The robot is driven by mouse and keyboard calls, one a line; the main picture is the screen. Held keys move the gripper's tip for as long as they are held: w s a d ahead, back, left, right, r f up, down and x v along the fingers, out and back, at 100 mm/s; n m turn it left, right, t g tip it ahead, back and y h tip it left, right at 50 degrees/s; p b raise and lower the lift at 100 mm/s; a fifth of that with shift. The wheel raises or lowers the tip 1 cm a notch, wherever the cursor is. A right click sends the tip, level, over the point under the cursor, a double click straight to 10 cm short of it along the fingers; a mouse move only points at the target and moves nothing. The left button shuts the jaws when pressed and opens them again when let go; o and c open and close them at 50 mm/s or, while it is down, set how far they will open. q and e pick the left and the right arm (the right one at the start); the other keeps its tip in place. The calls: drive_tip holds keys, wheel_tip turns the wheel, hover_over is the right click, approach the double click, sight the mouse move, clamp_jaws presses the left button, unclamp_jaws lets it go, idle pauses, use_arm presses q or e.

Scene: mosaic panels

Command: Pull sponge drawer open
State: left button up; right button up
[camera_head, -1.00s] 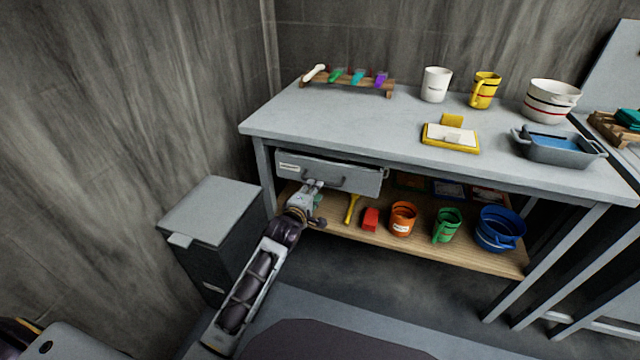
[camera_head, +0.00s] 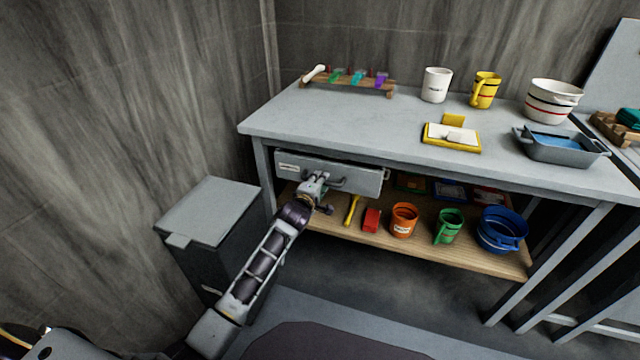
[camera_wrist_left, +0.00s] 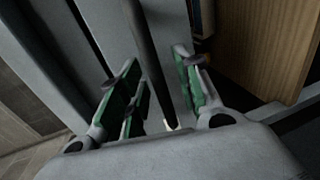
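The grey sponge drawer (camera_head: 355,180) sits under the left part of the workbench top, with a small label at its upper left and a dark bar handle on its front. My left gripper (camera_head: 320,178) is at the drawer front, over the left part of the handle. In the left wrist view its green-padded fingers (camera_wrist_left: 156,62) are spread apart, with the dark handle bar (camera_wrist_left: 150,60) between them and gaps at the sides. My right gripper is out of view.
A wooden lower shelf (camera_head: 425,245) carries cups and a blue bucket (camera_head: 500,230). A grey bin (camera_head: 210,215) stands left of my arm. Floor in front is clear.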

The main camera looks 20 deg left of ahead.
use_arm(q)
drive_tip(key=shift+w, duration=0.1)
clamp_jaws()
idle(0.3)
